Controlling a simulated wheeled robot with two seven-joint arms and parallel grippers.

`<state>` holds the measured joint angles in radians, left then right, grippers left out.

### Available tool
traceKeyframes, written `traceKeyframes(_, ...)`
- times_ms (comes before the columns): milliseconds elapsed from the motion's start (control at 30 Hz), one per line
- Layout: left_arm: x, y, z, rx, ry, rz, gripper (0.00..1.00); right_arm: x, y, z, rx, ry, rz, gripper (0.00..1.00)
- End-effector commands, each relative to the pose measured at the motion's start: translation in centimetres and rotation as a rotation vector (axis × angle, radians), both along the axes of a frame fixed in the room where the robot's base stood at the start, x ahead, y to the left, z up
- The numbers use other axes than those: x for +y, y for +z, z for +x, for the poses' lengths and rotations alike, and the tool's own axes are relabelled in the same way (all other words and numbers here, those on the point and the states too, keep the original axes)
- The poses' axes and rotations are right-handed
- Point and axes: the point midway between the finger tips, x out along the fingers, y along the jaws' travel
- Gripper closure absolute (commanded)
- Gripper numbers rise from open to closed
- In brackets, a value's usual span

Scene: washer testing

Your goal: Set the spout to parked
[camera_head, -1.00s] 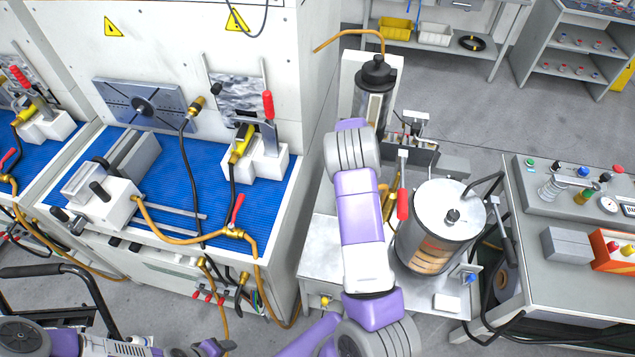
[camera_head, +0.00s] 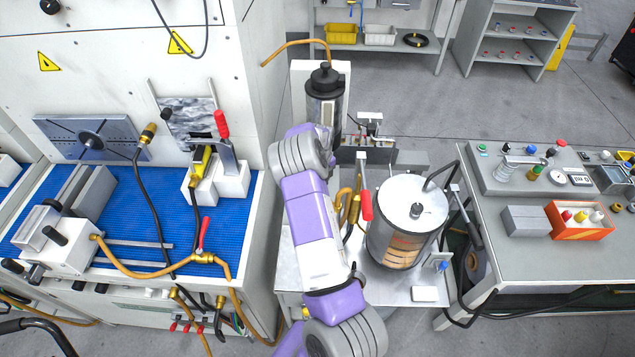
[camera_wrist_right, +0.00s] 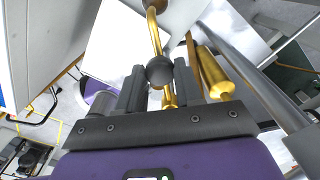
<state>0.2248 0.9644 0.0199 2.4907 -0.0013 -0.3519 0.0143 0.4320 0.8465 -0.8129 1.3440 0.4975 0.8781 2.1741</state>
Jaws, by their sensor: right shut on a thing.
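In the right wrist view, a bent brass tube (camera_wrist_right: 152,28), which looks like the spout, comes down from the top to a dark round knob (camera_wrist_right: 160,70). My right gripper (camera_wrist_right: 160,86) is shut on this knob, with one dark finger on each side. In the head view, my own arm and wrist hide the right gripper and the knob. A curved copper-coloured tube (camera_head: 294,43) rises above the black-capped cylinder (camera_head: 325,95) and points left; I cannot tell whether it is the same tube. My left gripper is not in view.
A brass cylinder (camera_wrist_right: 215,76) lies close to the right finger. A steel drum (camera_head: 408,222) and a red-handled lever (camera_head: 366,204) stand right of my arm. The blue-matted bench (camera_head: 140,215) is left, and a grey control table (camera_head: 500,255) is right.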

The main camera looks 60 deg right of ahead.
Motion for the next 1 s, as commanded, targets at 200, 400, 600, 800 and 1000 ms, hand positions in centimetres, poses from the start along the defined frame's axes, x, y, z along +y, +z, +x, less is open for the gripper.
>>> traceKeyframes(200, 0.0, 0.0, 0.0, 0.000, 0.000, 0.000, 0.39, -0.2, 0.0, -0.1, 0.001, -0.004, -0.004, 0.60)
traceKeyframes(400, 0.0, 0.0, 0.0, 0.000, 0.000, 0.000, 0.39, -0.1, 0.0, -0.1, 0.001, -0.002, -0.003, 0.39)
traceKeyframes(600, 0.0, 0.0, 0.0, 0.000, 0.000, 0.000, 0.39, -0.1, 0.1, -0.1, 0.001, -0.001, -0.002, 0.39)
traceKeyframes(800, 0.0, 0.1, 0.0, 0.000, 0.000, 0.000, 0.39, -0.1, 2.1, 0.0, -0.003, 0.000, -0.004, 0.39)
traceKeyframes(1000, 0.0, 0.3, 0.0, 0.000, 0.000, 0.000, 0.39, -0.1, 5.6, 0.0, -0.002, -0.002, -0.004, 0.39)
